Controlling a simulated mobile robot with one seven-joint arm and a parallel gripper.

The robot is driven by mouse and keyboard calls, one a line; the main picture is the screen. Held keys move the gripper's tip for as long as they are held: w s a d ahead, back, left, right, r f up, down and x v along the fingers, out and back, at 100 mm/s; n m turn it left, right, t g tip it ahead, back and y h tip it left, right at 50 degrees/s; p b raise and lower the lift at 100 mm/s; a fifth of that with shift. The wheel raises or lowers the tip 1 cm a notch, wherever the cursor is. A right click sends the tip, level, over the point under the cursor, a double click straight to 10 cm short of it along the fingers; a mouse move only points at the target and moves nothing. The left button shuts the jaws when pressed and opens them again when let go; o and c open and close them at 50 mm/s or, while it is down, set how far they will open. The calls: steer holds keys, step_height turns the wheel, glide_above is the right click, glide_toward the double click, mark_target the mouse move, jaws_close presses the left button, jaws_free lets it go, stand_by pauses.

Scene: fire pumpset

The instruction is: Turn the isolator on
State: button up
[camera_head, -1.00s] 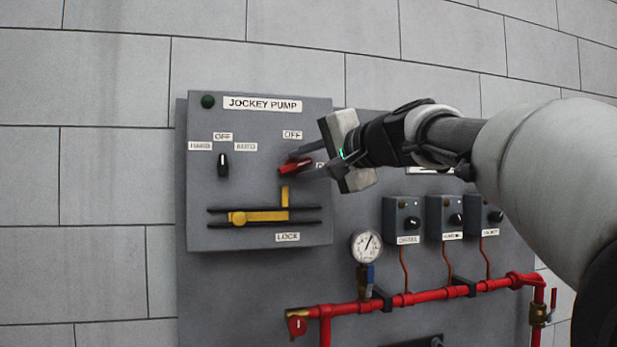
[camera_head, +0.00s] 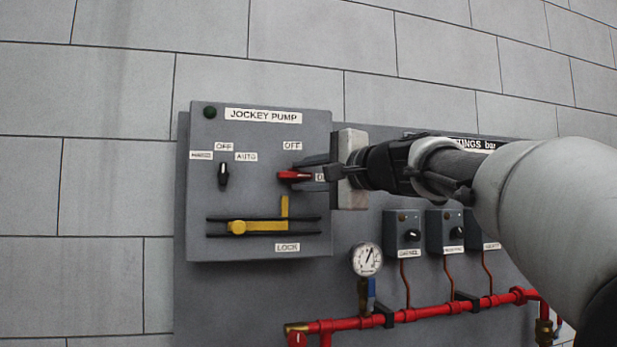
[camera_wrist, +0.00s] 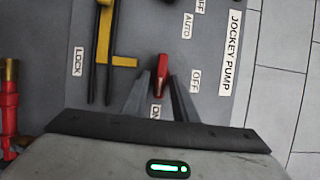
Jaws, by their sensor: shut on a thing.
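The isolator is a red rotary handle (camera_head: 293,176) on the grey jockey pump panel (camera_head: 215,190). It lies about level, its end pointing right toward the partly hidden ON label (camera_head: 320,177); the OFF label (camera_head: 292,146) is above it. My gripper (camera_head: 312,174) comes in from the right and is shut on the handle. In the wrist view the red handle (camera_wrist: 162,78) sits between the two fingers of my gripper (camera_wrist: 160,100), in line with the ON label (camera_wrist: 156,111). The fingers hide part of the handle's end.
A yellow lock lever (camera_head: 265,227) slides on rails just below the handle. A black selector switch (camera_head: 223,174) is on the panel's left. A pressure gauge (camera_head: 366,259), small switch boxes (camera_head: 403,233) and red pipes (camera_head: 420,311) lie below and right.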

steer(key=o, duration=0.7)
steer(key=v, duration=1.7)
steer(key=shift+s, duration=0.2)
